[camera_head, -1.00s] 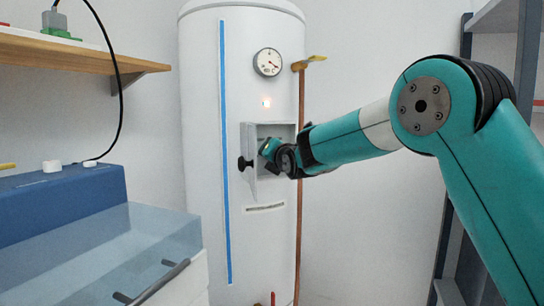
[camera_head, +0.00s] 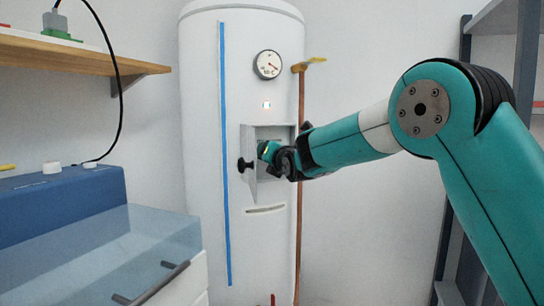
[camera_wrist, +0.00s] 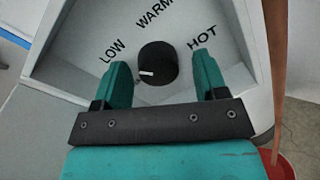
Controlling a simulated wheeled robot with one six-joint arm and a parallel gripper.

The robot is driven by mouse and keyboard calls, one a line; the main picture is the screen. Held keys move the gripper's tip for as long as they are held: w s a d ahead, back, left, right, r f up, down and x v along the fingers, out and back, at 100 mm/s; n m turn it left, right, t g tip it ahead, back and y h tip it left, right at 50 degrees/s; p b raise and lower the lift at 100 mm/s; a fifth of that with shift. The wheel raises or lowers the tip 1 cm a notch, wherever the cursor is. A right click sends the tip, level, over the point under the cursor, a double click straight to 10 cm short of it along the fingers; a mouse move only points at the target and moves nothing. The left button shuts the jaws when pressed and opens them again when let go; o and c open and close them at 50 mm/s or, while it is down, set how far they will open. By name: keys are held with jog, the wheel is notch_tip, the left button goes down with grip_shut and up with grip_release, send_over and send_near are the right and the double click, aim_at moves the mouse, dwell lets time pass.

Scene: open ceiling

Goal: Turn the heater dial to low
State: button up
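The heater (camera_head: 205,110) is a tall white cylinder with an open box (camera_head: 290,132) on its front. In the wrist view, the black dial (camera_wrist: 160,58) sits inside the box, with LOW (camera_wrist: 111,51), WARM and HOT printed in an arc above it. Its white pointer mark (camera_wrist: 146,73) is at the dial's lower left and points left, a little below the LOW label. My gripper (camera_wrist: 162,68) is open, one teal finger on each side of the dial, with a visible gap at the right finger and a narrower one at the left. In the head view, my gripper hides the dial.
The box's door (camera_head: 250,185) with a black knob (camera_head: 244,165) hangs open at the left of the opening. A copper pipe (camera_head: 299,215) runs down the heater's right. A gauge (camera_head: 268,64) and small indicator (camera_head: 267,104) sit above. A blue-topped unit (camera_head: 62,205) stands at left.

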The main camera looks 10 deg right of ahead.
jog(key=s+d+b, duration=0.1)
jog(key=s, duration=1.6)
jog(key=shift+s+d+r, duration=0.15)
jog(key=shift+d+r, duration=0.25)
